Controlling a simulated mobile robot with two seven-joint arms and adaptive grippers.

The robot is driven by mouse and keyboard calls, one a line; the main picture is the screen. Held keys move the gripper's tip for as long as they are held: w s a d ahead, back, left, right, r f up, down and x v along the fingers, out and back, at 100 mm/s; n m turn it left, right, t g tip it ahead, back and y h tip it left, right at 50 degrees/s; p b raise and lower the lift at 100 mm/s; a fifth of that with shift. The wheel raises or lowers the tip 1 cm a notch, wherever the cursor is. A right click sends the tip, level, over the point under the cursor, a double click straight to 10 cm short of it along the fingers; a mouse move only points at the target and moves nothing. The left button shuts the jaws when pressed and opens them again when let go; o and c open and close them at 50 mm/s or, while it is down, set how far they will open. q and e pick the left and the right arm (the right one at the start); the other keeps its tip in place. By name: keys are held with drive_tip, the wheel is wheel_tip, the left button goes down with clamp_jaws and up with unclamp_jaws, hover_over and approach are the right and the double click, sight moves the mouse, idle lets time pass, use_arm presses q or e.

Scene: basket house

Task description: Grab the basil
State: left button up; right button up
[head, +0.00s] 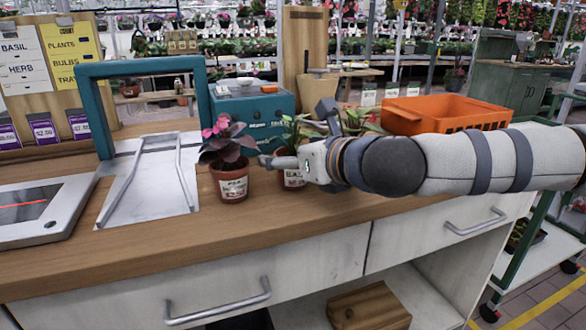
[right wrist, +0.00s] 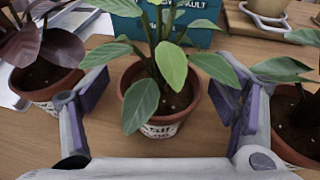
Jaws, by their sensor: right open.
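A leafy green plant in a terracotta pot (right wrist: 155,105) stands on the wooden counter; its partly hidden label seems to read "SIL", fitting basil. In the head view the same pot (head: 292,180) is partly hidden behind my right gripper (head: 300,138). In the right wrist view my right gripper (right wrist: 158,100) is open, with one finger on each side of this pot and a visible gap to it. The pot is upright on the counter. My left gripper is not in view.
A pot with dark leaves and pink flowers (head: 231,182) stands close on the left. Another potted plant (right wrist: 297,125) is close on the right, beside the right finger. Behind are a teal box (head: 250,115) and an orange crate (head: 445,112). A teal frame (head: 88,110) stands left.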

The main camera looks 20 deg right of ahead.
drive_tip(key=shift+r, duration=0.1)
drive_tip(key=shift+c, duration=0.6)
drive_tip(key=c, duration=1.3)
drive_tip(key=shift+o, duration=0.2)
